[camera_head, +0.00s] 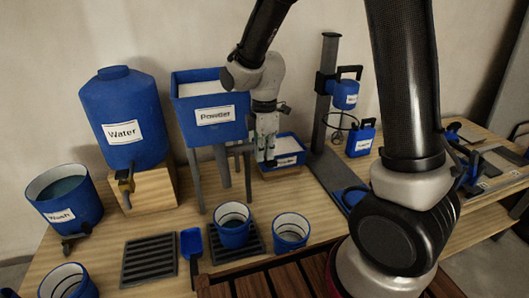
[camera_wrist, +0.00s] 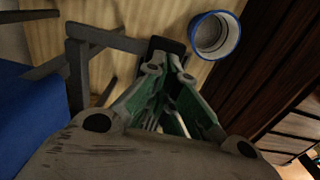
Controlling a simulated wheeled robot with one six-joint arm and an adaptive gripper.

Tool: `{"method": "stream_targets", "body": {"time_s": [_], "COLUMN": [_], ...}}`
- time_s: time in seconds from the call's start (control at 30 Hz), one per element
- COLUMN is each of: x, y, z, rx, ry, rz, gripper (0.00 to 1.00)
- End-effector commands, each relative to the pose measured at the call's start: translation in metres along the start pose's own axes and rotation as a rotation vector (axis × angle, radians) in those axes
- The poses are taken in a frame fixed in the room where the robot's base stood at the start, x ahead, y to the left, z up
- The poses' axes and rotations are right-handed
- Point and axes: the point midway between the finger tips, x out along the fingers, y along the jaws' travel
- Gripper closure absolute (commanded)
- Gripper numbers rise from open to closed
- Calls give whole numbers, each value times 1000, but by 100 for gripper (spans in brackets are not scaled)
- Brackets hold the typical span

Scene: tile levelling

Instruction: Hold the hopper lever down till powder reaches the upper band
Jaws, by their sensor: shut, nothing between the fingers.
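The blue hopper labelled Powder (camera_head: 212,117) stands on grey legs, filled with white powder. Its grey lever arm (camera_wrist: 112,40) ends in a dark pad (camera_wrist: 160,46) in the wrist view. My gripper (camera_head: 266,158) is shut and empty, right of the hopper; in the wrist view its fingertips (camera_wrist: 167,62) are at the pad, and I cannot tell whether they touch it. A blue cup with a white inside (camera_head: 233,223) stands on a slatted grate below the hopper; its powder level is too small to read. The wrist view shows one cup (camera_wrist: 215,36); I cannot tell which.
A second cup (camera_head: 290,231) stands right of the grate. A Water tank (camera_head: 121,118), a Wash bucket (camera_head: 64,196), a blue scoop (camera_head: 191,244) and an empty grate (camera_head: 149,258) are left. A blue powder tray (camera_head: 281,165) and a mixer stand (camera_head: 325,100) are right of the hopper.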

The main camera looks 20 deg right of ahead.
Motion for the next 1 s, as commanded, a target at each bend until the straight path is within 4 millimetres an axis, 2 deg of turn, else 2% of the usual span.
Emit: {"method": "stream_targets", "body": {"time_s": [0.1, 0.3, 1.0], "x": [5, 34, 31], "y": [0, -3, -2], "z": [0, 0, 0], "rx": [0, 0, 0], "ry": [-1, -1, 0], "rz": [-3, -2, 0], "gripper": [100, 100, 100]}}
